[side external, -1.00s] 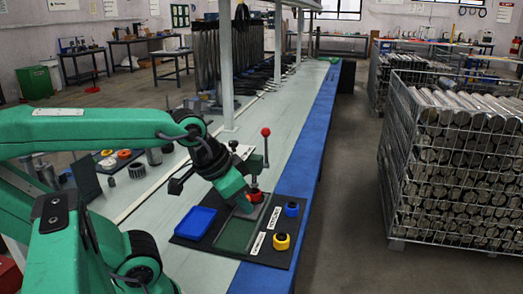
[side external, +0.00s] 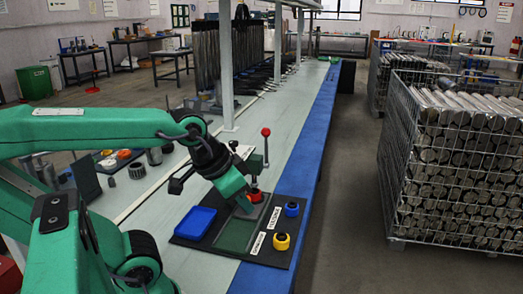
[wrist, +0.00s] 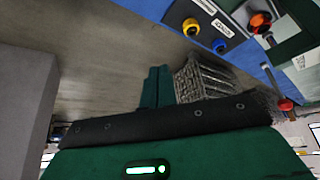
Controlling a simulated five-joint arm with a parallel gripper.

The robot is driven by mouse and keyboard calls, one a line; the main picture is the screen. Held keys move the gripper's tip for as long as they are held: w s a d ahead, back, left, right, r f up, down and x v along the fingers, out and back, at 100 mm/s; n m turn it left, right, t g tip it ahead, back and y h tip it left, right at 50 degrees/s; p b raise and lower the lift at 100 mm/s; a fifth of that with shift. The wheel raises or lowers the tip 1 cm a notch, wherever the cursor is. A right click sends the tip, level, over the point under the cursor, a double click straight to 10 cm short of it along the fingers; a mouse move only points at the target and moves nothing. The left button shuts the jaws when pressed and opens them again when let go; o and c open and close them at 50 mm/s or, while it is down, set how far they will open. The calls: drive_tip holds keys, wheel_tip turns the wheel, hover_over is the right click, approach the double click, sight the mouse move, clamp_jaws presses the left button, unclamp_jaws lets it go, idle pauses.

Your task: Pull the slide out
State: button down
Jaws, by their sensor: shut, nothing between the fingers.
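My gripper (side external: 245,205) is shut and empty, pointing down over the far part of a black board (side external: 195,243). Its closed green fingers also show in the wrist view (wrist: 157,88). A flat dark-green panel (side external: 236,236) lies in the board just below the fingertips. I cannot tell whether this panel is the slide, or whether the fingers touch it. A red round piece (side external: 255,196) sits behind the fingertips, beside an upright post with a red-ball lever (side external: 266,132).
The board also holds a blue tray (side external: 195,222), a yellow knob (side external: 281,241), a blue knob (side external: 292,209) and white labels (side external: 258,243). The bench's blue edge strip (side external: 310,165) runs along the right. A wire cage of metal tubes (side external: 455,150) stands across the aisle.

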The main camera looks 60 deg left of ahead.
idle(0.6)
drive_tip(key=w+a+f+n, duration=0.2)
drive_tip(key=w+a, duration=0.1)
drive_tip(key=a, duration=0.5)
drive_tip(key=w+a+f+n+g+y, duration=0.1)
drive_tip(key=w+a, duration=0.3)
drive_tip(key=a, duration=0.4)
drive_tip(key=w+a+f+n+g+y, duration=0.1)
drive_tip(key=w+a+f+n, duration=0.1)
drive_tip(key=w+a+n, duration=0.2)
drive_tip(key=a, duration=0.3)
drive_tip(key=shift+a+f, duration=0.4)
drive_tip(key=shift+f, duration=0.15)
drive_tip(key=shift+x, duration=4.8)
drive_tip(key=shift+s+a, duration=0.1)
drive_tip(key=shift+a, duration=0.1)
drive_tip(key=shift+s+d, duration=0.1)
